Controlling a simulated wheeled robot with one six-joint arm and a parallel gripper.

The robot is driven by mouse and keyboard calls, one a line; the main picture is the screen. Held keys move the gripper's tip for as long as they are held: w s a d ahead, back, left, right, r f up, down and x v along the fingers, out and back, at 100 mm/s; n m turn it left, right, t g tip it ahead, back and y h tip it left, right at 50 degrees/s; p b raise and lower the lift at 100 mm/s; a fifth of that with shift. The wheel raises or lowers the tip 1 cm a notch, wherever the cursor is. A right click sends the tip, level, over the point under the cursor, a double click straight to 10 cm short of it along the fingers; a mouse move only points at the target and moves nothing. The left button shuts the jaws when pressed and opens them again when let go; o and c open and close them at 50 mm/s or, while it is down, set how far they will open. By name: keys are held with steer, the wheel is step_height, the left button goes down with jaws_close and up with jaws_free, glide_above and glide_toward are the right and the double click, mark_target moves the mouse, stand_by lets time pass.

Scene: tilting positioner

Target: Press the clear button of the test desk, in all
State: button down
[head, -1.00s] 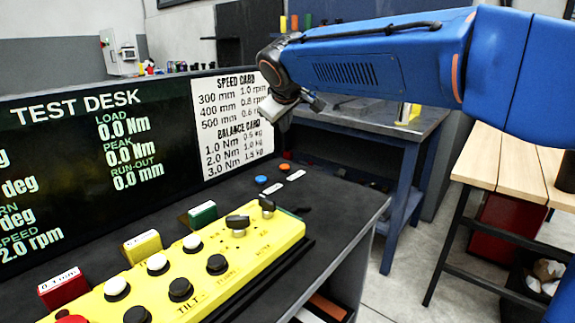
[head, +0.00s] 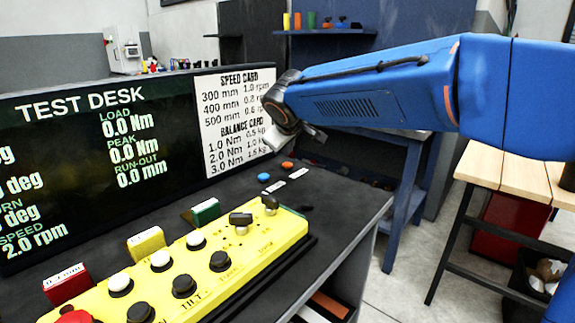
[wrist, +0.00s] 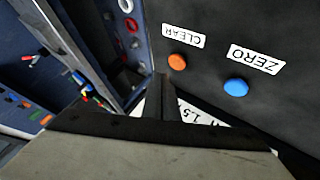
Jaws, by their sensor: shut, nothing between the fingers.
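The test desk screen (head: 100,150) stands at the left in the head view. On the black desk top, the orange clear button (head: 287,165) sits beside a blue button (head: 263,177). In the wrist view the orange button (wrist: 177,61) is below the CLEAR label (wrist: 183,37), and the blue button (wrist: 236,87) is by the ZERO label (wrist: 256,59). My gripper (wrist: 160,85) is shut and empty; its tip appears just left of and below the orange button, apart from it. In the head view my gripper (head: 280,140) hangs above and behind the buttons.
A yellow control box (head: 200,262) with several knobs lies on the desk front. White speed and balance cards (head: 238,120) stand behind the buttons. A blue workbench (head: 405,190) is beyond the desk, and a wooden-topped table (head: 510,170) is at the right.

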mark_target(288, 166)
steer(key=shift+f, duration=0.65)
steer(key=shift+f, duration=0.2)
stand_by(1.6)
steer(key=shift+f, duration=0.15)
steer(key=shift+f, duration=0.45)
stand_by(0.8)
steer(key=shift+r, duration=0.85)
steer(key=shift+r, duration=2.5)
